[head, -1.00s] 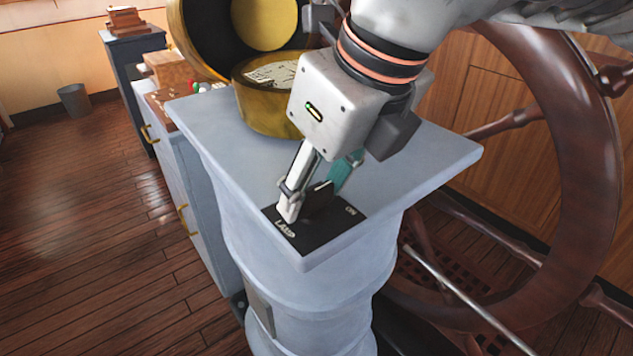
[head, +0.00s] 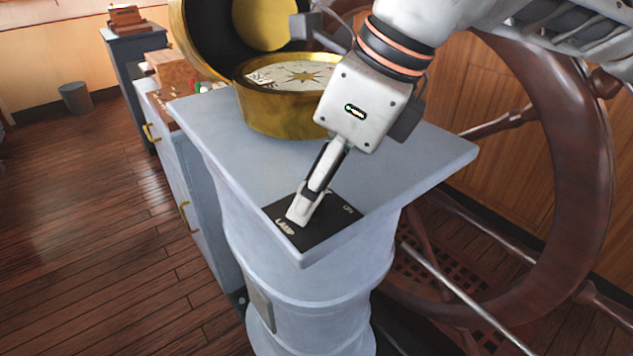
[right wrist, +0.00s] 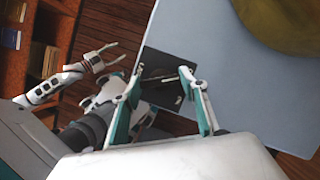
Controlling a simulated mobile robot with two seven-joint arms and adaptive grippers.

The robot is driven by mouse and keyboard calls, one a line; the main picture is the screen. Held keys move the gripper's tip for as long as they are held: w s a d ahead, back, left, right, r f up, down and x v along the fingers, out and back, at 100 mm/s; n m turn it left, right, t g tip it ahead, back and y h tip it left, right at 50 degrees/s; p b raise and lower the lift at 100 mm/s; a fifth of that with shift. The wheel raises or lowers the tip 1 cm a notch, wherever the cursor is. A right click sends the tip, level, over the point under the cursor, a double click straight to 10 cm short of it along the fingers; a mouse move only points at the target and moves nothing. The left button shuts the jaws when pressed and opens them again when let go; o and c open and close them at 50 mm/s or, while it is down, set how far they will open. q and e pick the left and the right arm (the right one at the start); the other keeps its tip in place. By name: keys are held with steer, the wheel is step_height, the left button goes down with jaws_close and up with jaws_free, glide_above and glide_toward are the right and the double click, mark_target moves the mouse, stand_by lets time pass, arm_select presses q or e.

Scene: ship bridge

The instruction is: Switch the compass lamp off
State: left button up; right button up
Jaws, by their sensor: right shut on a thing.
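The black lamp switch plate (head: 334,226) lies at the near corner of the pale pedestal top, with a "LAMP" label on its left and smaller lettering on its right. My right gripper (head: 300,218) reaches down onto the plate, its fingers hiding the switch handle in the head view. In the right wrist view the dark handle (right wrist: 160,77) shows between my right fingertips, and the gripper is shut on it. The brass compass (head: 285,120) with its star-marked card stands behind, lid raised. My left gripper (right wrist: 117,52) shows open and empty in the right wrist view.
The pedestal top (head: 215,112) is otherwise bare around the plate. A large wooden wheel (head: 590,190) stands close on the right. Grey cabinets (head: 178,165) and a bin (head: 75,99) are at the left, with open wooden floor in front.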

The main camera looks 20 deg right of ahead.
steer(key=o, duration=1.1)
steer(key=v, duration=1.2)
